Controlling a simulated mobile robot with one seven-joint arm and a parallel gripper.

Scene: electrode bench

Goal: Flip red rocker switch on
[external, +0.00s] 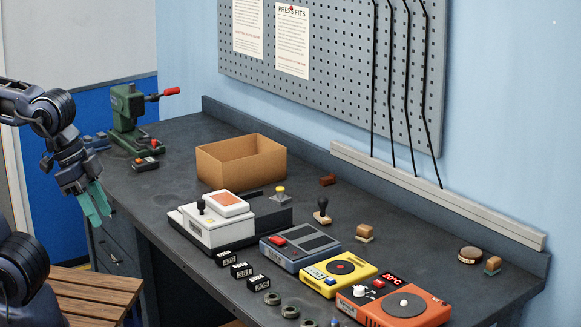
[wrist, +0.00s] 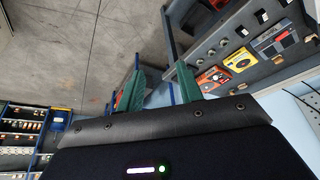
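A blue-grey device (external: 300,252) on the bench carries a raised red part (external: 277,240) at its left end, which looks like a rocker switch. Whether it is on or off cannot be told. The orange device (external: 395,305) also has a small red part (external: 379,283). A small dark box (external: 145,164) by the green press has a red top. My gripper (external: 93,207) has teal fingers and hangs in the air left of the bench, far from the devices. In the wrist view its fingers (wrist: 159,85) stand apart with nothing between them.
The dark bench (external: 150,205) holds a green press (external: 128,118), a cardboard box (external: 241,162), a white device (external: 216,222) and a yellow device (external: 338,274). Small black blocks (external: 242,270) lie along the front. A wooden slatted surface (external: 95,295) stands below my gripper.

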